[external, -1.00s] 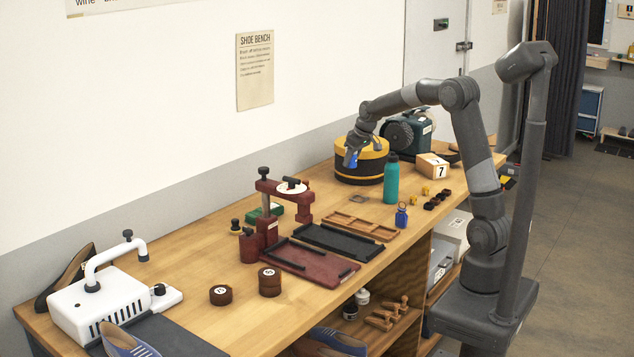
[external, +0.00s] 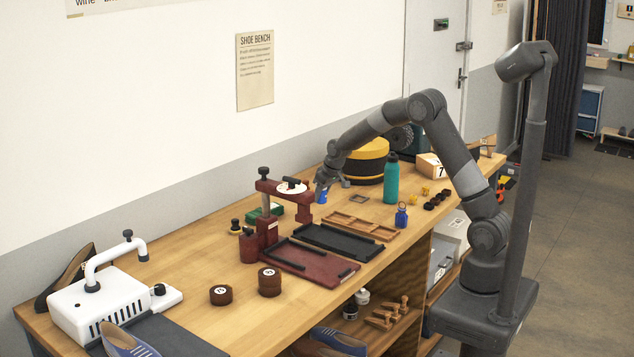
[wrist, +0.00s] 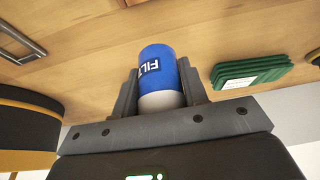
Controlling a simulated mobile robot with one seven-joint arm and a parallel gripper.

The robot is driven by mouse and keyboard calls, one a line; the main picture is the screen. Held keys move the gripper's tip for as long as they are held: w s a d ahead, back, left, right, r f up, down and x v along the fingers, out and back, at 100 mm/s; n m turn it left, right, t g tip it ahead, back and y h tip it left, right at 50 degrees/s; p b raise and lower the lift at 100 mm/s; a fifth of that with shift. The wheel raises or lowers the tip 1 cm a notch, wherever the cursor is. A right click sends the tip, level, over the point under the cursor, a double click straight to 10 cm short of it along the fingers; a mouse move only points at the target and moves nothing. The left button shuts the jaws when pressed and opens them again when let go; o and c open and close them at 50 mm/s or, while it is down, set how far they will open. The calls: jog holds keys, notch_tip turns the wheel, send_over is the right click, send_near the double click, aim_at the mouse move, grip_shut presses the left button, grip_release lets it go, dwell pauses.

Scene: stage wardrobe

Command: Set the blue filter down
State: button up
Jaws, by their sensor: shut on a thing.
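The blue filter is a small blue and white cylinder lettered "FILT" in the wrist view (wrist: 158,68). My gripper (wrist: 158,90) is shut on it, one finger on each side. In the external view the filter (external: 322,195) shows as a small blue patch below my gripper (external: 323,184), low over the bench (external: 190,250) behind the dark red press (external: 268,225). I cannot tell whether its lower end touches the bench top.
A green stack (wrist: 250,73) lies near the filter. A yellow and black round box (external: 372,160) and a teal bottle (external: 391,180) stand to the right. A small metal frame (external: 355,198) lies close by. A wooden tray (external: 360,225) lies in front.

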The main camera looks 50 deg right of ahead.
jog(key=shift+f, duration=2)
jog(key=shift+f, duration=0.1)
jog(key=o, duration=1)
jog(key=v, duration=1.2)
jog(key=s+a+r, duration=0.3)
jog(key=s+r, duration=0.8)
jog(key=s, duration=0.6)
jog(key=s+a+t, duration=0.1)
jog(key=s+a, duration=0.1)
jog(key=s, duration=1.9)
jog(key=shift+s+r, duration=0.15)
jog(key=shift+r, duration=0.05)
